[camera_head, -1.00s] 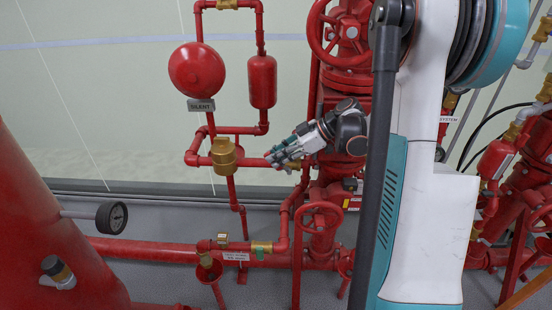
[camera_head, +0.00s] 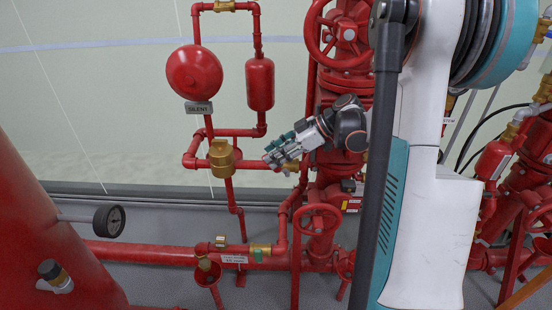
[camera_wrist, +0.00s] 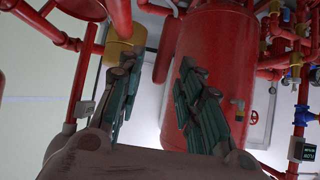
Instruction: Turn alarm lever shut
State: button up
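No lever handle can be made out with certainty. A brass valve fitting (camera_head: 291,165) sits on the short red pipe between the brass cylinder (camera_head: 222,158) and the main riser, partly behind my fingers. My gripper (camera_head: 272,156) is in front of and just above this pipe, to the right of the brass cylinder. Whether it touches anything cannot be told. The brass cylinder also shows beyond the left finger in the wrist view (camera_wrist: 122,50).
A red bell (camera_head: 194,72) with a SILENT sign (camera_head: 199,107) is at upper left. A red handwheel (camera_head: 316,218) stands below my gripper. A gauge (camera_head: 109,220) projects from a large red tank at left. A low red pipe (camera_head: 150,252) crosses the floor.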

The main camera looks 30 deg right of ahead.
notch_tip(320, 180, up, 8)
jog(key=shift+r, duration=0.15)
dwell(0.3)
